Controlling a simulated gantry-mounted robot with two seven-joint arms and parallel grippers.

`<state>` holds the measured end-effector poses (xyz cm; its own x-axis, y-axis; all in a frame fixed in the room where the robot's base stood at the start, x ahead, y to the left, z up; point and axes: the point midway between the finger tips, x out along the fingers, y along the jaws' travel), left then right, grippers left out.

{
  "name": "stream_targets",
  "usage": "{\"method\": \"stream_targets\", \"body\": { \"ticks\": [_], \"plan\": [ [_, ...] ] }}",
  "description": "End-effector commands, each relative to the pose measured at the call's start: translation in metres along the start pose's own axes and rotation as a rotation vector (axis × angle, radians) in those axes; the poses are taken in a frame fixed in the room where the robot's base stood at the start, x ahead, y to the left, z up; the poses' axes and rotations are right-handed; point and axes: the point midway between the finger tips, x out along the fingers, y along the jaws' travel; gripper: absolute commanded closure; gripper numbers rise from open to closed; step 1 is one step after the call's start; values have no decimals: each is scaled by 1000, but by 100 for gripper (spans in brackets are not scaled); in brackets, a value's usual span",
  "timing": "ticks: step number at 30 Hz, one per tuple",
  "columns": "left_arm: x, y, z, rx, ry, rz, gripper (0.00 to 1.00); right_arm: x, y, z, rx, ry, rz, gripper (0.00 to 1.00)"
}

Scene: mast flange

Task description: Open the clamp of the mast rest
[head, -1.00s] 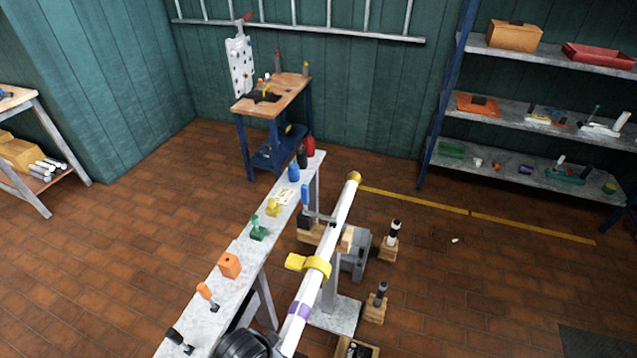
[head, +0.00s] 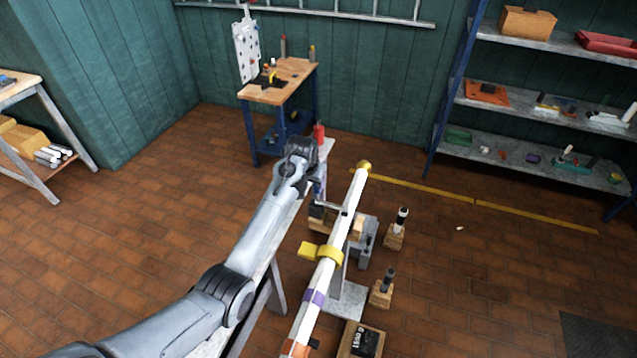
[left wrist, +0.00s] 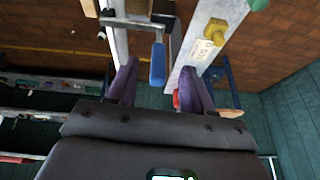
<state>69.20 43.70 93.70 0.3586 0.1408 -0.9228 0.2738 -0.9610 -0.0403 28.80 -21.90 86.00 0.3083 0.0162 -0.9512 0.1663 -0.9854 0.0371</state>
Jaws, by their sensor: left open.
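The white mast (head: 333,228) lies slanted across the head view, with a gold tip and a yellow collar (head: 328,254). Beneath it is the grey mast rest (head: 366,240). The clamp's metal arm (head: 330,208) sticks out to the left of the mast. Its blue handle (left wrist: 157,62) shows clearly in the left wrist view; in the head view my arm's end hides most of it. My left gripper (head: 306,158) is over the narrow bench. In the left wrist view its open fingers (left wrist: 158,74) are on either side of the handle in the picture; I see no contact.
The narrow bench (left wrist: 203,45) with a yellow piece (left wrist: 215,32) and a label runs beside the mast. A red bottle (head: 319,132) stands at its far end. Wooden blocks with dark pegs (head: 381,292) stand right of the mast. A work table (head: 290,75) is behind.

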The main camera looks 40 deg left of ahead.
Motion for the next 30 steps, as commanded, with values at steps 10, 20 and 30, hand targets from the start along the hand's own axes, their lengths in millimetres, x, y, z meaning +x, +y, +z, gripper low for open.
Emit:
{"method": "stream_targets", "body": {
  "ticks": [10, 20, 30],
  "plan": [
    [-7, -5, -34, -43, -3, 30, 49, 3, -2, 1, 6, 1, -6, 57],
    [41, -3, -32, -43, -4, 30, 49, 18, -3, 6, 5, -1, -6, 57],
    [81, -2, -33, -42, -2, 29, 49, 38, -2, 13, -3, -3, 0, 57]
  ]
}}
